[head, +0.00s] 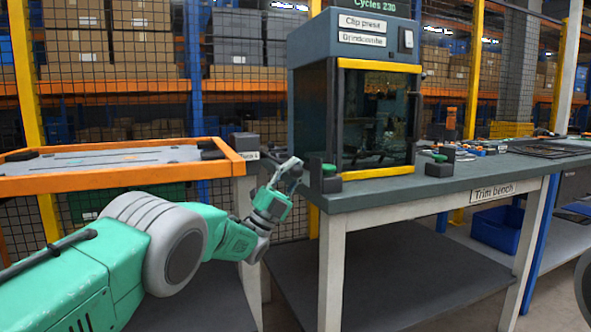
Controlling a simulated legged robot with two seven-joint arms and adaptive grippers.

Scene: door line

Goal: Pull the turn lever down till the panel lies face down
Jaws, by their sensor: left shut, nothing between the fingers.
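A grey panel (110,160) lies nearly flat in an orange frame (90,184) at the left. A dark block (245,141) with a small label that seems to begin "Turn" sits at the frame's right corner. I cannot make out a separate turn lever; my gripper may hide part of it. My left arm reaches in from the lower left. Its gripper (291,168) is shut and empty, right of the frame's corner and in front of the bench's left end. I cannot tell whether it touches anything. My right gripper is out of view.
The trim bench (440,187) stands at centre and right, with a dark glazed machine (352,90) with yellow bars. A blue bin (497,228) is below. Mesh fencing and racks stand behind.

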